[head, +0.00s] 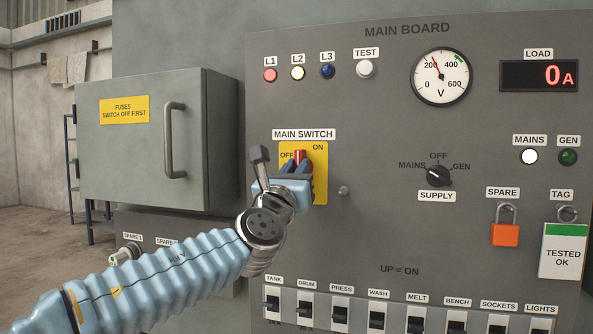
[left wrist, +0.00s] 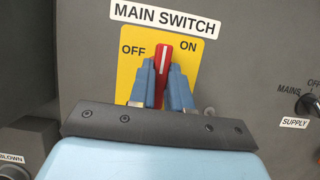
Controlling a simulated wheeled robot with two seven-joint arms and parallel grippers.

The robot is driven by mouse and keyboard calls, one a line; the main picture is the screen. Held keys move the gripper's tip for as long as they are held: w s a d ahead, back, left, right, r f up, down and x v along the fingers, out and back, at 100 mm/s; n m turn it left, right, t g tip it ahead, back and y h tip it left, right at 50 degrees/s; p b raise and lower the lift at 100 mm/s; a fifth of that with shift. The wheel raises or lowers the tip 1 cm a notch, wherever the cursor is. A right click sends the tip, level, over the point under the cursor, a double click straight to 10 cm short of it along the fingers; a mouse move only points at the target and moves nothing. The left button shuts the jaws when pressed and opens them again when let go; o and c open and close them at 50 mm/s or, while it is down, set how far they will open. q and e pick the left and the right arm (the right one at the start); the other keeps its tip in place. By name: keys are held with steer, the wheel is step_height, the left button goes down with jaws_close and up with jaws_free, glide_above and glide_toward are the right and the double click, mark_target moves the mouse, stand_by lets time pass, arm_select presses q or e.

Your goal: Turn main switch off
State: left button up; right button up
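The main switch is a red handle (left wrist: 162,68) with a white line on a yellow plate (left wrist: 127,71). The handle stands nearly upright between the OFF and ON marks. It also shows in the head view as a red tip (head: 299,155) above my fingers. My left gripper (head: 297,168) is at the switch, with one blue finger on each side of the handle. In the left wrist view the fingers (left wrist: 162,85) sit close against it, with no clear gap. My right gripper is not in view.
A grey fuse cabinet (head: 150,145) with a bar handle juts out left of the switch. A small knob (head: 343,190) and the supply selector (head: 438,175) are to the right. A row of breakers (head: 340,308) runs below. The load display (head: 540,76) reads 0 A.

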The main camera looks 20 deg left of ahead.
arm_select(q)
steer(key=shift+n, duration=0.4)
jaws_close()
steer(key=n+y+b, duration=0.1)
steer(key=n+y, duration=0.2)
steer(key=n, duration=0.2)
steer(key=shift+d+f+b, duration=0.1)
steer(key=shift+d+b, duration=0.05)
steer(key=shift+b, duration=0.25)
steer(key=n+y, duration=0.1)
steer(key=n, duration=0.1)
steer(key=shift+n+g, duration=0.3)
steer(key=shift+g, duration=0.1)
steer(key=n+g+y, duration=0.1)
steer(key=n+y, duration=0.1)
steer(key=n, duration=0.1)
steer(key=shift+n, duration=0.4)
steer(key=n, duration=0.1)
steer(key=n+g, duration=0.1)
steer(key=n, duration=0.1)
steer(key=n+y, duration=0.1)
steer(key=n, duration=0.1)
steer(key=shift+r+g, duration=0.25)
steer(key=shift+g, duration=0.15)
steer(key=shift+f+n+g+p, duration=0.1)
steer(key=shift+n+g+p, duration=0.45)
steer(key=shift+n, duration=0.8)
steer(key=shift+n+g+p, duration=0.45)
steer(key=shift+n+p, duration=0.05)
steer(key=shift+n, duration=0.85)
